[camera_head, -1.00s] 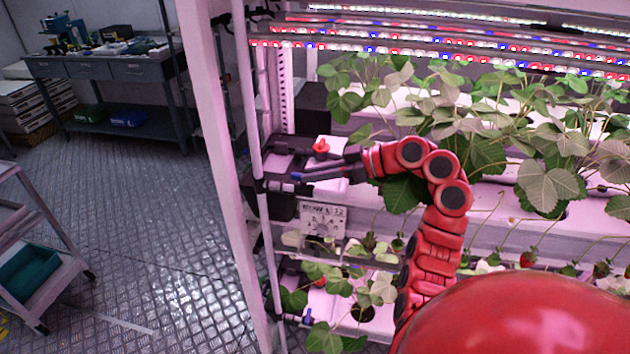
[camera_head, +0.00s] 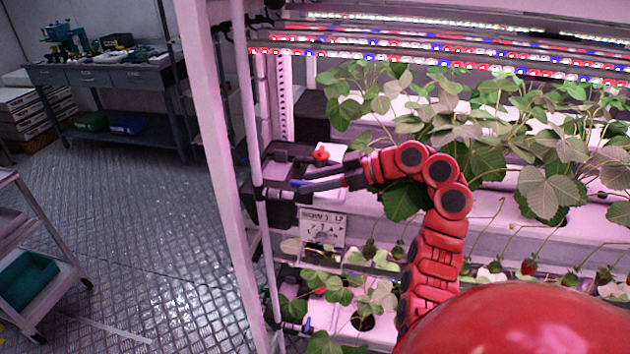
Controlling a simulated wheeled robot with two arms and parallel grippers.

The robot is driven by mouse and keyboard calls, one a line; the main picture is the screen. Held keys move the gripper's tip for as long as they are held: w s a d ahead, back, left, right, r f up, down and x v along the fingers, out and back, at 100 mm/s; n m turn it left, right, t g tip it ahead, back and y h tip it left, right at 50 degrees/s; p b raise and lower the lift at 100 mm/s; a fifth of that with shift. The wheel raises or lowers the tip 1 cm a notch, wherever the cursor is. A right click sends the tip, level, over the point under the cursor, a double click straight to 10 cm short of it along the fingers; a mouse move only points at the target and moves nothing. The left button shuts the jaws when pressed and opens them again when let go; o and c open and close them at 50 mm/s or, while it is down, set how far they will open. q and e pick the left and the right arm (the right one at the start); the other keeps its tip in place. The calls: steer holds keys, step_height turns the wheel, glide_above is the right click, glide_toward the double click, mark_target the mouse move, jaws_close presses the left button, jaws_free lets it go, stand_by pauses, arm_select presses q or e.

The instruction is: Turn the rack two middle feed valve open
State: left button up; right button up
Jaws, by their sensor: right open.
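On the middle shelf's left end, a blue handle (camera_head: 300,184) shows on the dark valve fittings beside the rack post. A red knob (camera_head: 321,154) stands just behind it. My right gripper (camera_head: 297,178) reaches in from the right, its dark fingers apart and pointing left. Its fingertips are at the blue handle, which shows close to the nearer finger. I cannot tell whether they touch it. The fingers partly hide the fittings. My left gripper is not in view.
A white label plate (camera_head: 322,227) hangs below the fittings; its text is unclear. Another blue handle (camera_head: 306,327) is on the lower tier. Strawberry plants (camera_head: 470,115) crowd around my right arm. A white rack post (camera_head: 225,170) stands left, with open floor (camera_head: 130,230) beyond.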

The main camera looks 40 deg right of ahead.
steer(key=shift+d, duration=0.1)
steer(key=shift+s+d+r, duration=0.1)
steer(key=shift+s+d, duration=0.1)
steer(key=p+v, duration=1.6)
steer(key=p, duration=0.3)
steer(key=shift+s+d+r+p, duration=0.15)
steer(key=shift+s+d+p, duration=0.05)
steer(key=shift+p, duration=0.15)
